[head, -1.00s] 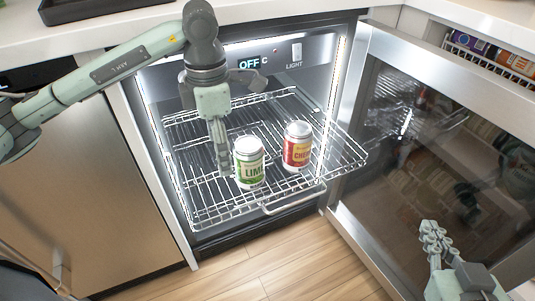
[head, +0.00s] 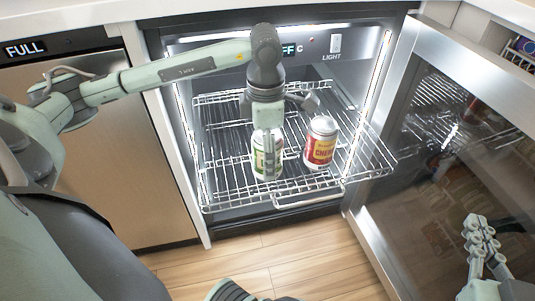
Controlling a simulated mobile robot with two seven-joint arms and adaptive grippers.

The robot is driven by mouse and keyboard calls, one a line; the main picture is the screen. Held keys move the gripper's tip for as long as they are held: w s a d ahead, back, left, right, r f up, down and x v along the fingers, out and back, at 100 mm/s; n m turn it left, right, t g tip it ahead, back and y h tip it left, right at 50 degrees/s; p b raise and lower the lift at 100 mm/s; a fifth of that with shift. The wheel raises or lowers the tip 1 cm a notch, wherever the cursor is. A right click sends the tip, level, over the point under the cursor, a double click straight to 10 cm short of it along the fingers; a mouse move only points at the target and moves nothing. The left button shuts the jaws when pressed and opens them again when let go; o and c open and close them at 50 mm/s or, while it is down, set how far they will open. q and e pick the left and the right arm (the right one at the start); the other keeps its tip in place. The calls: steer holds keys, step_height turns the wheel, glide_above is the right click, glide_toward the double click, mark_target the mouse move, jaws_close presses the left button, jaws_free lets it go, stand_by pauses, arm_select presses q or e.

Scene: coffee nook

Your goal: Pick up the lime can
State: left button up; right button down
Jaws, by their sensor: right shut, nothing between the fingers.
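The lime can (head: 258,164), white and green, stands upright on the pulled-out wire rack (head: 230,185) of the open fridge. My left gripper (head: 268,160) points down in front of the can and covers its middle. Whether its fingers touch or grip the can, I cannot tell. A red and yellow can, the cherry can (head: 320,144), stands upright just right of it on the same rack. My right gripper (head: 478,226) is shut and empty in front of the open door, at lower right.
The glass fridge door (head: 440,160) stands open on the right. The fridge's upper panel (head: 338,42) is behind my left arm. A steel front (head: 90,120) is at left. The rack has bare space left of the cans.

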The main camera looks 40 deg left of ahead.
arm_select(q)
steer(key=shift+f, duration=0.45)
steer(key=c, duration=1.6)
steer(key=shift+r, duration=0.1)
